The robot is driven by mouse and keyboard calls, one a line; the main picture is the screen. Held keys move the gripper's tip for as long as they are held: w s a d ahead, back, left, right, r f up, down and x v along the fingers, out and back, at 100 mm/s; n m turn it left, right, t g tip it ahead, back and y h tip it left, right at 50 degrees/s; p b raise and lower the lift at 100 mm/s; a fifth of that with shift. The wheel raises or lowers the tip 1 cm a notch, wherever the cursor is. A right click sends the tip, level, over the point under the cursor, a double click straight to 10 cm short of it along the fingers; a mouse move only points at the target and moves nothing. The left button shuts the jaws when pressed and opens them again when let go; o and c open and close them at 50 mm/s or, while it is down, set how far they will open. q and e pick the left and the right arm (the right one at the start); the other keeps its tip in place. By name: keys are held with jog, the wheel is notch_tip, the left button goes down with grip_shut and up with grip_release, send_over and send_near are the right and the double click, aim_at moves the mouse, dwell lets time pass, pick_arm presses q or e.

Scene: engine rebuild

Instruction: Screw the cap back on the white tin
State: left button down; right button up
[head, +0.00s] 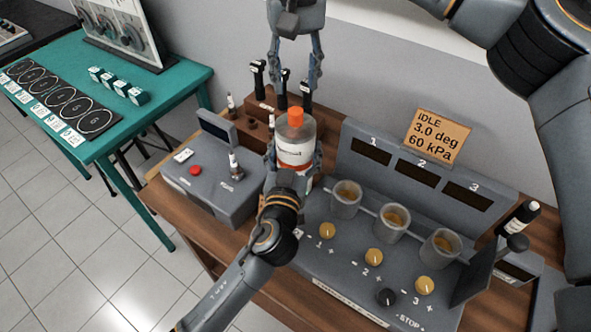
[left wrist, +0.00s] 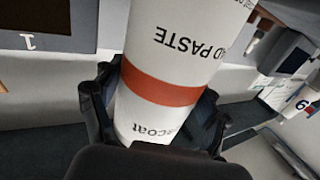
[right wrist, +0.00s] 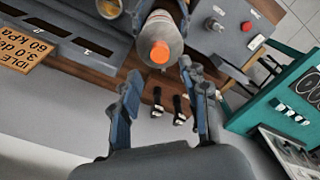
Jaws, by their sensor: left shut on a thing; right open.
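The white tin (head: 293,154), with an orange band and printed label, stands upright in my left gripper (head: 294,172). The left wrist view shows the fingers on both sides of the tin (left wrist: 175,45). An orange cap (head: 296,117) sits at the tin's top; how tightly it is seated cannot be told. My right gripper (head: 296,82) is open and empty, pointing down above and a little behind the tin. In the right wrist view the cap (right wrist: 160,52) shows between and just beyond the open fingertips (right wrist: 162,76), apart from them.
A grey console with three cups (head: 391,222) and knobs stands right of the tin. A grey box with a red button (head: 195,170) is to the left. Several black-handled tools (head: 258,75) stand behind the tin. A dark bottle (head: 518,220) is at the right. A teal table (head: 180,80) stands far left.

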aim_at(296, 111)
jog(key=shift+w, duration=0.15)
dwell(0.3)
jog(key=shift+f, duration=3.95)
